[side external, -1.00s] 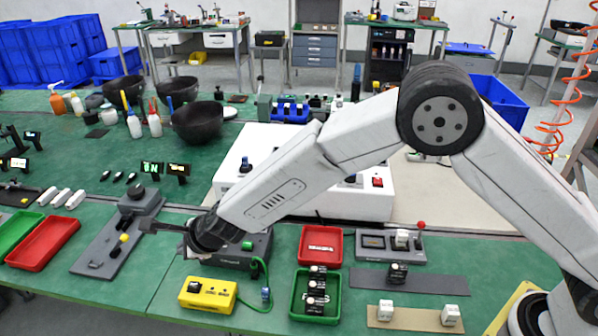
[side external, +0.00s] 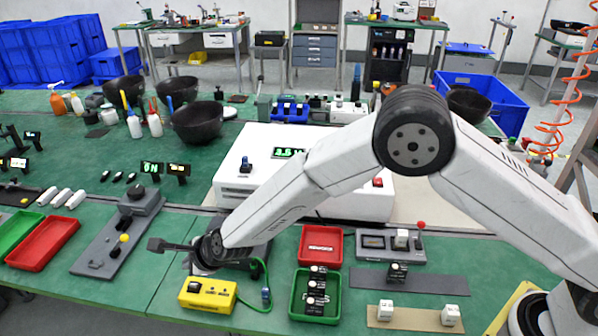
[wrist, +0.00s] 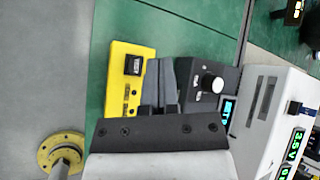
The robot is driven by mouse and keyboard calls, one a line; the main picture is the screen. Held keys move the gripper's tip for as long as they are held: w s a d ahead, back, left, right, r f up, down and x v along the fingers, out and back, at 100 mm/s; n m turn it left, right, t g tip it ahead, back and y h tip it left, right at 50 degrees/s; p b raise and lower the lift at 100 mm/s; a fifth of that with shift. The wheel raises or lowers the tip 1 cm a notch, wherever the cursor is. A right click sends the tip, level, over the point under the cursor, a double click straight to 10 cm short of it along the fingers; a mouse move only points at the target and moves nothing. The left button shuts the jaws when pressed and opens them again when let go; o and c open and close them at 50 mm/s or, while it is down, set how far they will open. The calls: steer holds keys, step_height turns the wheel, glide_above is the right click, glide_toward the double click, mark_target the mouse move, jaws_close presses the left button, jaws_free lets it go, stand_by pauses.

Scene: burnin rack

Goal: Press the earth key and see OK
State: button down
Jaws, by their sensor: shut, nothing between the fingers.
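A yellow box (side external: 207,294) sits near the front edge of the bench, with a black square part bearing white marks on its top. In the wrist view the yellow box (wrist: 125,92) lies just left of my fingers, its black part (wrist: 133,65) near the top; the marks are too small to read. My gripper (side external: 156,245) is shut and empty, above and behind the yellow box, pointing left. In the wrist view my gripper (wrist: 160,62) lies between the yellow box and a dark box with a silver knob (wrist: 210,83). I cannot make out an OK.
A green lead (side external: 262,272) runs beside the yellow box to a blue connector (side external: 266,295). A green tray (side external: 292,305) with black parts and a red tray (side external: 321,232) stand to the right. A white cabinet (side external: 235,208) with green digits stands behind. Bench left of the yellow box is clear.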

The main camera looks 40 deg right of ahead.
mark_target(190, 282)
steer(key=shift+f, duration=1.95)
steer(key=shift+f, duration=0.9)
stand_by(1.9)
steer(key=shift+r, duration=0.9)
steer(key=shift+r, duration=2.5)
